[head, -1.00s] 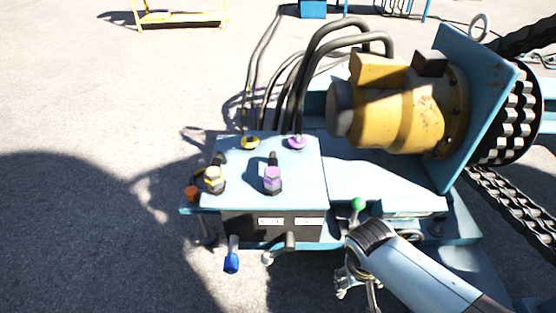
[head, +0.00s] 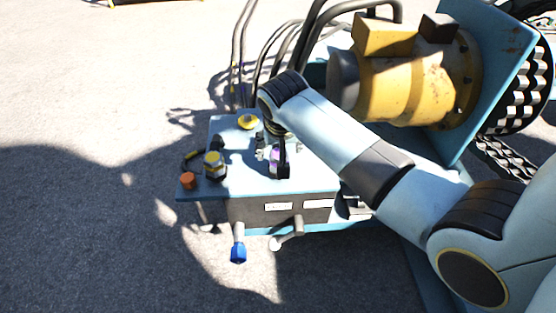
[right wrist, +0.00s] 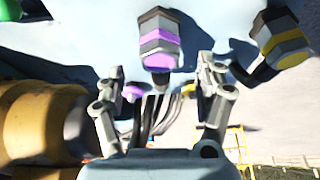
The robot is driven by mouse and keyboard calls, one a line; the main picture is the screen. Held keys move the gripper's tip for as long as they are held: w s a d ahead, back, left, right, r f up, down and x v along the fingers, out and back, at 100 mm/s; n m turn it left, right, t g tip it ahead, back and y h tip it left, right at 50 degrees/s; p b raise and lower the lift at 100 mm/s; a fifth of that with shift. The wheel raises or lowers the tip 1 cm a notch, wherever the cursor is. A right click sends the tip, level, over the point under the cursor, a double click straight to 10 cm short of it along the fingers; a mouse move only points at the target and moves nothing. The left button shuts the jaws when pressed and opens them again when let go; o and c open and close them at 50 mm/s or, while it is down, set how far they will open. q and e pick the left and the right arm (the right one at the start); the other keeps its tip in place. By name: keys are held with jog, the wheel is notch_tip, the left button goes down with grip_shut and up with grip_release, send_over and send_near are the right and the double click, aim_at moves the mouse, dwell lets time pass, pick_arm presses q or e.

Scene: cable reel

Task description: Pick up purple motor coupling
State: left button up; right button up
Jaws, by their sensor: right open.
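The purple motor coupling (head: 279,164) stands on the blue box top, partly covered by my right gripper in the head view. In the right wrist view the coupling (right wrist: 160,42) is a purple and grey hex fitting, near the top centre. My right gripper (right wrist: 160,75) is open, with one finger on each side of the coupling's line. The coupling's end lies between the fingertips or just beyond them; I cannot tell whether they touch. My left gripper is not in view.
A yellow coupling (head: 214,166) stands left of the purple one, with a yellow cap (head: 248,122) behind. An orange knob (head: 187,181) and blue-tipped lever (head: 238,250) are at the box's edges. A yellow motor (head: 405,85) and black hoses (head: 240,50) stand behind.

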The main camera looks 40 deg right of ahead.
jog(key=b+x, duration=0.1)
jog(key=x, duration=0.2)
jog(key=shift+f, duration=0.25)
jog(key=shift+w+f+b, duration=0.1)
jog(key=shift+f+b, duration=0.2)
jog(key=c, duration=1.4)
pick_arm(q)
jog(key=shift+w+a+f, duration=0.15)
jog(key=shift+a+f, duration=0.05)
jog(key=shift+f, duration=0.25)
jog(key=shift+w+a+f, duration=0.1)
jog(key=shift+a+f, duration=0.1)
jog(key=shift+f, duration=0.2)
